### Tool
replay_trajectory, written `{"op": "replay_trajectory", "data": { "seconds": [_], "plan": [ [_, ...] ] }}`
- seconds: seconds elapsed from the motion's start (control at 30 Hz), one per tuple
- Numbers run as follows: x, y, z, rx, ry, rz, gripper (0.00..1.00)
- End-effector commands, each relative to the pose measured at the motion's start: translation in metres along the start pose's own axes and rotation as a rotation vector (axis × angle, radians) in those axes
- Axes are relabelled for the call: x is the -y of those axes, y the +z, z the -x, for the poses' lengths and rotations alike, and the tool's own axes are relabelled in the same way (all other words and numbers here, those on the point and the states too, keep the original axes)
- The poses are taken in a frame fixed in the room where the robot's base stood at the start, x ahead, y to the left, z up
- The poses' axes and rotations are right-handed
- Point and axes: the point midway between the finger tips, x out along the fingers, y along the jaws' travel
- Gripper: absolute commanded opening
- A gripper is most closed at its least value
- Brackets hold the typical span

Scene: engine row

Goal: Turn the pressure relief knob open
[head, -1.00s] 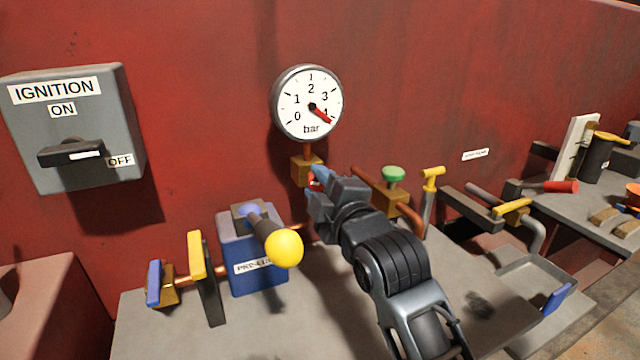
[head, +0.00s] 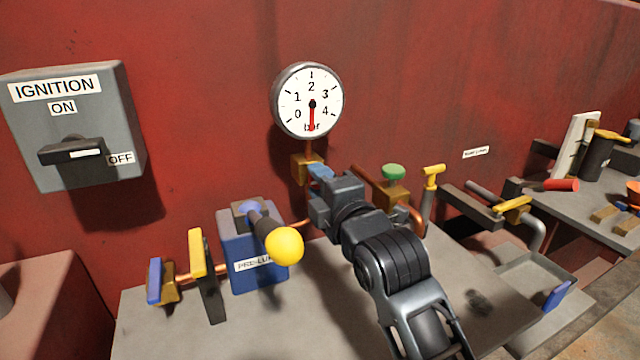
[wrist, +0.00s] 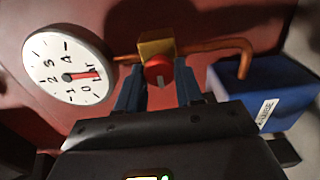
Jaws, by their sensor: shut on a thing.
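The red pressure relief knob (wrist: 157,69) sits on the front of a brass block (wrist: 157,45) below the gauge; a pale mark shows on its lower edge in the wrist view. In the head view the knob is hidden behind my gripper, and part of the brass block (head: 303,168) shows. My gripper (head: 320,178) is shut on the knob, with one blue finger on each side of it in the wrist view (wrist: 159,84). The round pressure gauge (head: 307,100) has its red needle pointing straight down at the word bar.
A blue pre-lube box (head: 250,262) with a yellow-balled lever (head: 284,247) stands left of my gripper. A green knob (head: 393,171) and a yellow T-handle (head: 433,172) are close on the right. The grey ignition switch box (head: 70,120) hangs on the red wall.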

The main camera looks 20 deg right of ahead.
Motion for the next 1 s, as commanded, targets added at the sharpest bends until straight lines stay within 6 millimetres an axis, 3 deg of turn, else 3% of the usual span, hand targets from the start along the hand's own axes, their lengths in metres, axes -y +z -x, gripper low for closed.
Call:
{"op": "replay_trajectory", "data": {
  "seconds": [0.1, 0.13, 0.33, 0.67, 1.0],
  "plan": [
    [0.001, -0.001, 0.0, -0.001, -0.002, 0.0, 0.05],
    [0.001, -0.001, 0.0, -0.001, -0.002, 0.0, 0.39],
    [0.001, -0.001, 0.0, -0.001, -0.001, 0.0, 0.58],
    [0.001, 0.0, 0.005, 0.0, -0.001, -0.001, 0.6],
    [0.002, -0.001, 0.056, -0.001, -0.002, -0.002, 0.6]
  ]
}}
